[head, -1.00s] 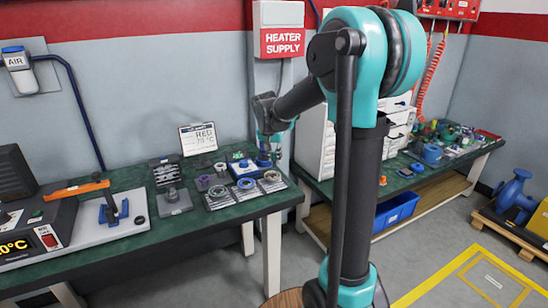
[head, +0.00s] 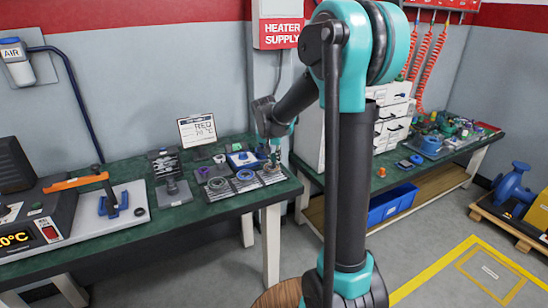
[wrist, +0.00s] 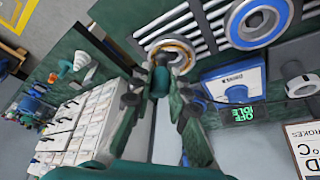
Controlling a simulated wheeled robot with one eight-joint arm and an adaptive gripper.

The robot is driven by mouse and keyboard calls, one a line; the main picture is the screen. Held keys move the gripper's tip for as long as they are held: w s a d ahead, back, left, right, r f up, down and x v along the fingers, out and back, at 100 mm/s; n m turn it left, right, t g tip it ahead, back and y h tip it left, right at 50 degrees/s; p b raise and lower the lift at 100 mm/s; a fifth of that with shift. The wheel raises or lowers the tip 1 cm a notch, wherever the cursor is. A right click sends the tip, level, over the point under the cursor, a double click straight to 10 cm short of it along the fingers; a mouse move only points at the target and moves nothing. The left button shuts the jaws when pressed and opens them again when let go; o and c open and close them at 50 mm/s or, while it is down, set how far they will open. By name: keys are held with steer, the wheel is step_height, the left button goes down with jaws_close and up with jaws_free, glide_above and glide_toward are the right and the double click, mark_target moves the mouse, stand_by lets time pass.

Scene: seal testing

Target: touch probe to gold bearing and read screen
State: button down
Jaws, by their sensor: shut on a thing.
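My gripper (wrist: 160,82) is shut on a slim dark object, probably the probe; the fingers hide most of it. In the wrist view its tip end is at the near edge of the gold-rimmed bearing (wrist: 186,48); I cannot tell whether they touch. In the head view my gripper (head: 274,152) is low over the right end of the row of bearings. A blue-ringed bearing (wrist: 258,20) lies beside the gold one on a slatted dark plate (wrist: 212,22). A small screen (wrist: 240,115) shows green text, apparently "OFF IDLE".
A blue-and-white box (wrist: 230,82) stands close behind the bearings. A white sign (head: 197,130) stands at the back of the green bench (head: 150,235). A heater unit (head: 40,235) is at the left. White drawers (head: 393,125) stand on the right bench.

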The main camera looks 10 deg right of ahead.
steer(key=shift+f, duration=0.75)
stand_by(0.3)
stand_by(3.0)
steer(key=shift+r, duration=2.5)
